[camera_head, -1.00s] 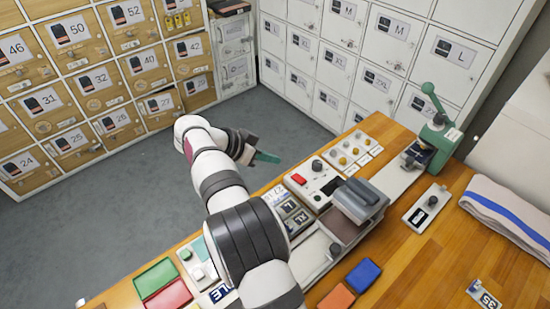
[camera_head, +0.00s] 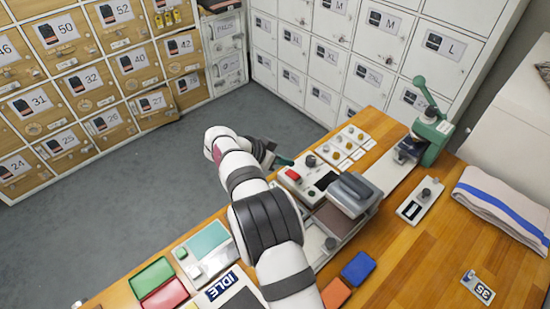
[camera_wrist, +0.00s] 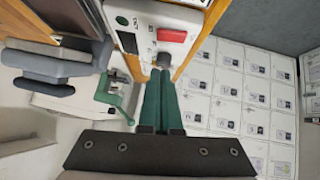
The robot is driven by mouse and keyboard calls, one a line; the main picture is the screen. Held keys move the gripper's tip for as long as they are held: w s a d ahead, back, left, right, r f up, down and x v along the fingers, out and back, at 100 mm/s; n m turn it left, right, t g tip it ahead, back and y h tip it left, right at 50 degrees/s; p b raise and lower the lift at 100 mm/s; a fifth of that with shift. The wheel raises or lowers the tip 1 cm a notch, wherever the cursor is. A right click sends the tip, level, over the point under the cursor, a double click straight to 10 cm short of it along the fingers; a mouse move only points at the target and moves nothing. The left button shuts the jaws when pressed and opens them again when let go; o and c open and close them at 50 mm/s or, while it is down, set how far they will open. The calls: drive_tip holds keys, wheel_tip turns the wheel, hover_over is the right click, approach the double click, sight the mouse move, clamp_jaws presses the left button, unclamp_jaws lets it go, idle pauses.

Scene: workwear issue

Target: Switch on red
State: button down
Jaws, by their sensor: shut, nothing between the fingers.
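A red switch (camera_head: 292,174) sits on a white control box (camera_head: 288,186) at the far edge of the wooden counter. It also shows in the wrist view (camera_wrist: 172,35), near the top. A black knob (camera_head: 310,160) is on the same box, beside a dark display. In the wrist view the knob (camera_wrist: 165,60) lies right at my fingertips; I cannot tell whether they touch. My gripper (camera_head: 284,161) is shut and empty, its green fingers (camera_wrist: 160,85) together, at the box's far edge. My arm hides part of the counter left of the box.
A grey press-like device (camera_head: 350,195) stands right of the box. A panel with several yellow knobs (camera_head: 345,143) and a green lever press (camera_head: 430,130) are farther back. Red (camera_head: 165,295), green (camera_head: 152,276), blue (camera_head: 358,268) and orange (camera_head: 335,293) pads lie in front. Lockers stand beyond the floor.

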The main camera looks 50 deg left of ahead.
sight(295, 172)
drive_tip(key=f, duration=0.1)
drive_tip(key=w+f, duration=0.1)
drive_tip(key=f, duration=0.2)
drive_tip(key=shift+w+d, duration=0.3)
drive_tip(key=shift+d+f, duration=0.1)
drive_tip(key=shift+f, duration=0.65)
drive_tip(key=shift+d+f, duration=0.2)
drive_tip(key=shift+f, duration=0.1)
drive_tip(key=shift+a+r, duration=0.1)
drive_tip(key=shift+a, duration=0.75)
drive_tip(key=shift+r, duration=0.1)
